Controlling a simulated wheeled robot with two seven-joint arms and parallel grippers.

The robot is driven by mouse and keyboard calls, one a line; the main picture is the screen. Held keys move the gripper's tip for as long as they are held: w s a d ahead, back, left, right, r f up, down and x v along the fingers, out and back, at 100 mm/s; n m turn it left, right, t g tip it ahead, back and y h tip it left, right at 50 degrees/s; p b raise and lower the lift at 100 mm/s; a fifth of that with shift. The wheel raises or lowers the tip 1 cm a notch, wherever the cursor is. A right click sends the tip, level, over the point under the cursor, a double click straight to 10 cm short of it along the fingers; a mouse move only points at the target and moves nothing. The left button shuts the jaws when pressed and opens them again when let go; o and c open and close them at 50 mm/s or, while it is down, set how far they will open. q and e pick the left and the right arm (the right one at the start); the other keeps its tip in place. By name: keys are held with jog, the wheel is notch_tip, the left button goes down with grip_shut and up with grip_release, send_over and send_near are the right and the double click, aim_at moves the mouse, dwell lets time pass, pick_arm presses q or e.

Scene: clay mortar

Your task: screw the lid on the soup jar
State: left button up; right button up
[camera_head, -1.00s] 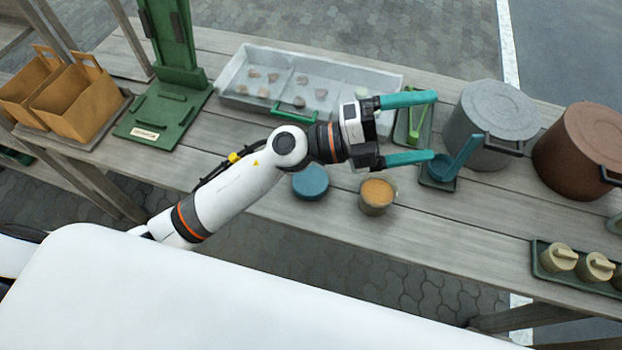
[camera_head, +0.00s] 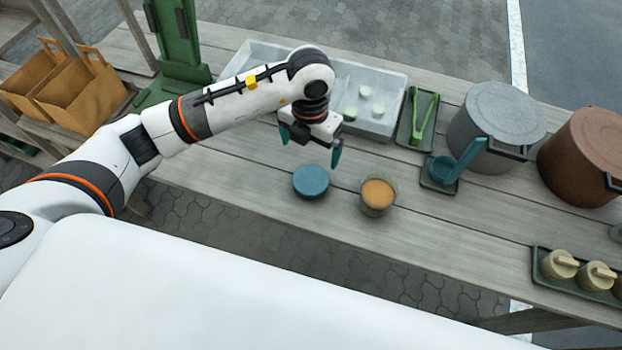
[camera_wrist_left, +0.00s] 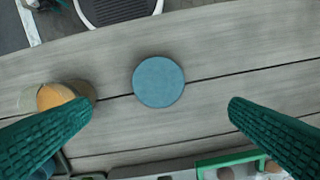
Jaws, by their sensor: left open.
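The blue round lid (camera_head: 311,182) lies flat on the wooden table, left of the soup jar. The soup jar (camera_head: 377,197) stands upright and open, with orange soup in it. My left gripper (camera_head: 310,155) points down above the table, just behind the lid in the head view, open and empty. In the left wrist view the lid (camera_wrist_left: 158,81) lies between and beyond the two green fingers (camera_wrist_left: 160,112), apart from both. The jar (camera_wrist_left: 62,97) is partly hidden there by one finger. My right gripper is not seen.
Behind stand a grey divided tray (camera_head: 385,122), green tongs (camera_head: 420,120) on a small tray, and a blue ladle (camera_head: 458,165). A grey pot (camera_head: 495,125) and a brown pot (camera_head: 585,155) stand at right. The table (camera_head: 450,235) right of the jar is clear.

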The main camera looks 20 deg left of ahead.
pick_arm(q)
jog(key=p, duration=0.1)
send_over(311, 179)
jog(key=shift+f, duration=3.4)
jog(key=shift+f, duration=0.1)
jog(key=shift+f+p, duration=0.35)
jog(key=shift+p, duration=0.15)
notch_tip(311, 179, down, 4)
jog(key=shift+f+p, duration=0.2)
jog(key=shift+p, duration=0.25)
jog(key=c, duration=0.9)
